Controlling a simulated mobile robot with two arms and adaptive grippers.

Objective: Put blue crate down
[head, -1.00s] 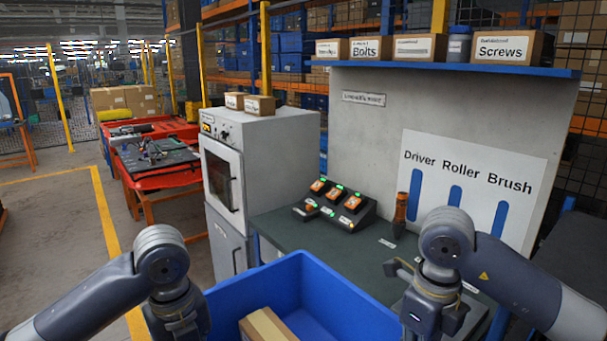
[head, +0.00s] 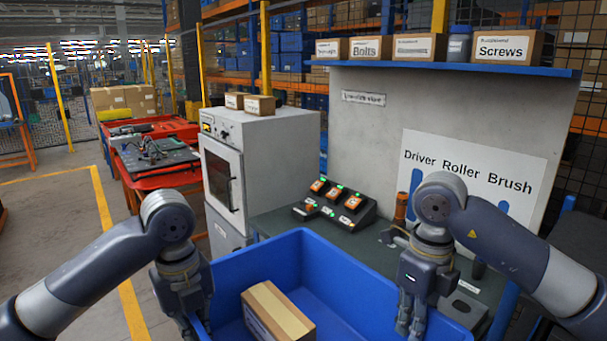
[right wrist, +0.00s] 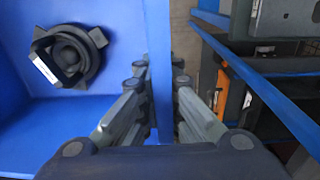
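The blue crate (head: 335,275) is at the bottom middle of the head view, in front of the workbench. Its near side is cut off by the frame. It holds a cardboard box (head: 278,312); a dark round part (right wrist: 72,55) shows inside it in the right wrist view. My left gripper (head: 192,322) is at the crate's left wall, its fingertips partly hidden. My right gripper (head: 410,325) is at the right wall. In the right wrist view, its fingers (right wrist: 158,105) straddle the wall closely and look shut on it. I cannot see the crate's underside.
The dark green workbench (head: 362,245) lies behind the crate, with a button panel (head: 335,203) and an orange-handled tool (head: 400,207) on it. A grey oven cabinet (head: 255,160) stands to the left. A slotted signboard (head: 475,172) is behind. The bench top's middle is partly clear.

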